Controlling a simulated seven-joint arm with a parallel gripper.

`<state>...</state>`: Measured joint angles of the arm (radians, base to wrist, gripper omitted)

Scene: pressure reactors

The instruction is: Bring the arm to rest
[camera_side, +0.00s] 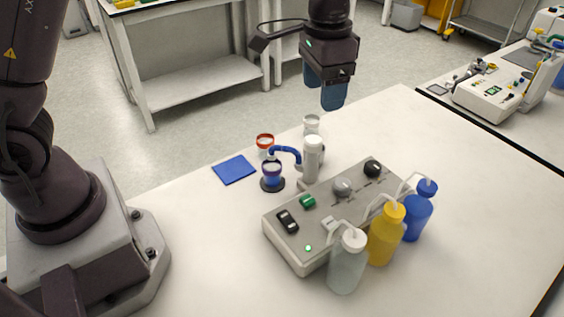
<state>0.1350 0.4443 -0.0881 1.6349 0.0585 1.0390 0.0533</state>
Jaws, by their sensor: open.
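My gripper (324,92) hangs at the top middle, pointing down, with two blue fingers. The fingers stand apart with nothing visible between them. It is above and behind the pressure reactor (322,213) on the white table, touching nothing. The reactor is a grey box with knobs, switches and a lit green lamp. A white column (312,160) with a blue curved arm rises at its back. A small vessel with blue content (272,175) stands on a dark round base below that arm.
A clear bottle (347,262), a yellow bottle (386,235) and a blue bottle (417,212) stand along the reactor's front right. A blue mat (234,170), a red-rimmed jar (265,142) and a white-topped jar (311,125) lie behind. The table's right side (470,190) is clear.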

